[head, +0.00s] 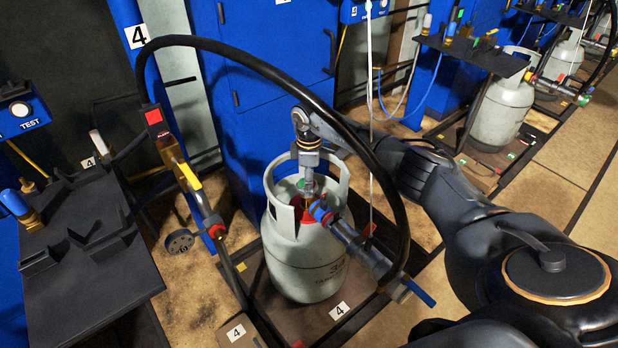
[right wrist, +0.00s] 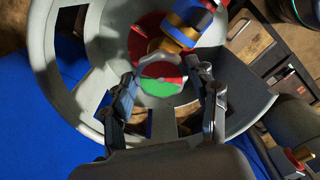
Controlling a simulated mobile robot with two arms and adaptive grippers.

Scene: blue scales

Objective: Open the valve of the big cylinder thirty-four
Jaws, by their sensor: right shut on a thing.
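The big cylinder (head: 295,265) is pale grey-green and stands upright on the rack floor at position 4. Printed digits on its body begin with a 3; the rest is hard to read. A collar (head: 277,185) surrounds its top. My right gripper (head: 308,175) reaches down into the collar from above. In the right wrist view its fingers (right wrist: 163,78) are on both sides of the grey valve knob (right wrist: 160,68) and closed on it. A red and green disc (right wrist: 160,86) shows at the knob. My left gripper is not in view.
A black hose (head: 290,82) arches over the cylinder to a blue-handled filling coupling (head: 350,240) at its collar. A black shelf (head: 90,275) stands at left and a blue cabinet (head: 262,70) behind. Other cylinders (head: 502,110) stand at upper right.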

